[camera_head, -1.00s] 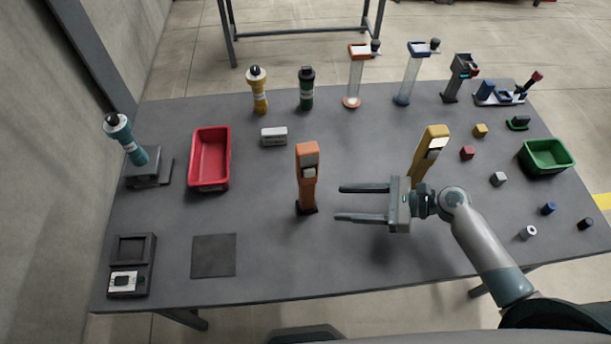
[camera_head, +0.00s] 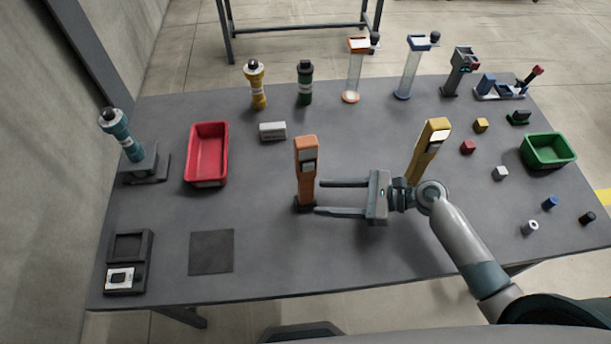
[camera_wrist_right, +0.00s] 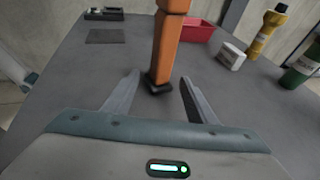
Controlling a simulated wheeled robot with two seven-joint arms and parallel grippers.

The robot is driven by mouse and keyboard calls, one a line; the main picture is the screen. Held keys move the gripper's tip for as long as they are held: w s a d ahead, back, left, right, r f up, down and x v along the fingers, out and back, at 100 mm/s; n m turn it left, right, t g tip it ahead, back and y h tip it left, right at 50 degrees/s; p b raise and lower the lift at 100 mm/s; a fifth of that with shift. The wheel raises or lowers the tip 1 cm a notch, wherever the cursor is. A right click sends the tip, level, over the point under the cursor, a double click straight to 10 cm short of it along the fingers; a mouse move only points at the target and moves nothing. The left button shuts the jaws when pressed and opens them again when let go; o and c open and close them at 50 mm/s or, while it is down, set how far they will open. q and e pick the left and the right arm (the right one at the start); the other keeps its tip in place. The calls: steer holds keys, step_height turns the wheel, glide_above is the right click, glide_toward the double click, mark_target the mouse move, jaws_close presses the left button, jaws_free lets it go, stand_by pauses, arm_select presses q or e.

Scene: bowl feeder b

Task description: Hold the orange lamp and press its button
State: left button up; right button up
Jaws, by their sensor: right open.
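The orange lamp (camera_head: 307,172) stands upright on a small dark base near the middle of the table, with a pale panel on its upper front. My right gripper (camera_head: 318,197) is open and level, with its fingertips close to the lamp's right side in the head view. In the right wrist view the lamp's lower body (camera_wrist_right: 165,50) rises just ahead of the gap between the open fingers (camera_wrist_right: 160,88); its top is cut off. Nothing is held. My left gripper is not in view.
A similar yellow lamp (camera_head: 429,150) stands right behind my right wrist. A red bin (camera_head: 207,178) lies to the left and a small white box (camera_head: 272,131) behind the orange lamp. Green and yellow bottles stand further back. The front middle of the table is clear.

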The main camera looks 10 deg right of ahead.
mark_target(311, 198)
steer(key=x, duration=0.3)
steer(key=shift+a+r+p, duration=0.1)
steer(key=shift+a+p, duration=0.05)
steer(key=shift+p, duration=0.2)
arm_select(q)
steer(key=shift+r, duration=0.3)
arm_select(e)
steer(key=shift+x, duration=0.9)
jaws_close()
steer(key=c, duration=1)
jaws_free()
jaws_close()
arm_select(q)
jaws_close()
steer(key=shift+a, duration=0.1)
arm_select(e)
steer(key=shift+f, duration=0.2)
